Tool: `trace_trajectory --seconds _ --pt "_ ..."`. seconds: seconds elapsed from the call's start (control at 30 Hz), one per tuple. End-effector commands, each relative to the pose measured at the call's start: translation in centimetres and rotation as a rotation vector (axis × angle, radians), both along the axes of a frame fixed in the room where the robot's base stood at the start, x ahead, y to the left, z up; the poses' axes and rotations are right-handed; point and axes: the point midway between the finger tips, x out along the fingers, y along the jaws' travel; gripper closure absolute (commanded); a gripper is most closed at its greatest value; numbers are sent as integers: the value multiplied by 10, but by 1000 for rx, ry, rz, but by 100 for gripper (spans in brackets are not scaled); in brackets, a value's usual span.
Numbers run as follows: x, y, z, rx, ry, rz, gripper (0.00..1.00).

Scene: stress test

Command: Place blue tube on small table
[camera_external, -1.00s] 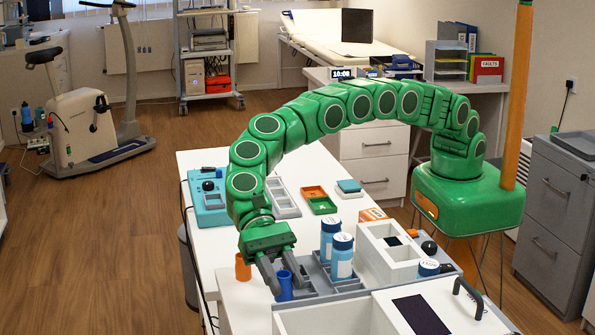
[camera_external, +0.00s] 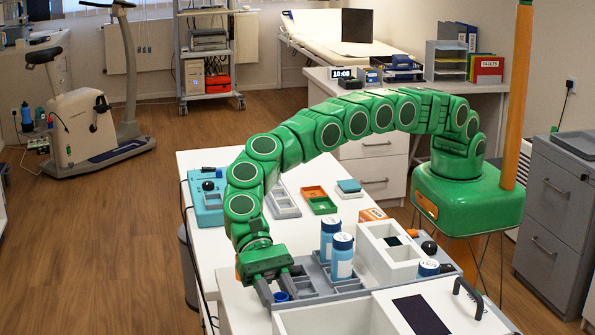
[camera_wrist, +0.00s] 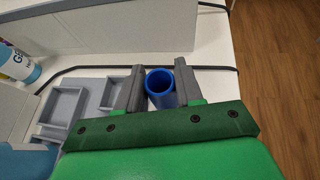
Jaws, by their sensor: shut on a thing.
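The blue tube (camera_external: 281,296) is between the fingers of my gripper (camera_external: 279,292), with only its upper rim showing in the external view. In the wrist view the blue tube (camera_wrist: 160,88) shows its open top, and my gripper (camera_wrist: 159,75) is shut on it, one finger on each side. The tube's lower part is hidden in the external view by the front white box. A white surface (camera_external: 240,300) lies to the left of my gripper; I cannot tell whether it is the small table.
An orange tube (camera_external: 238,270) is mostly hidden beside my gripper. Two blue-capped bottles (camera_external: 341,256) stand to the right by the grey tray (camera_external: 318,272). A white box (camera_external: 330,318) is in front. A teal device (camera_external: 207,197) sits on the long white table (camera_external: 197,160).

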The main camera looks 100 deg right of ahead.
Motion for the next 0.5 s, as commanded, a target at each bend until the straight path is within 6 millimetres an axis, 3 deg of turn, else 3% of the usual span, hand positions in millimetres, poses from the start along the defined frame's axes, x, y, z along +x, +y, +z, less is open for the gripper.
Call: trace_trajectory --seconds 0.07,0.1,0.23,0.5 --pt "0 0 -2 0 0 0 97" --pt "0 0 -2 0 0 0 61" --pt "0 0 -2 0 0 0 41" --pt "0 0 -1 0 0 1 38"
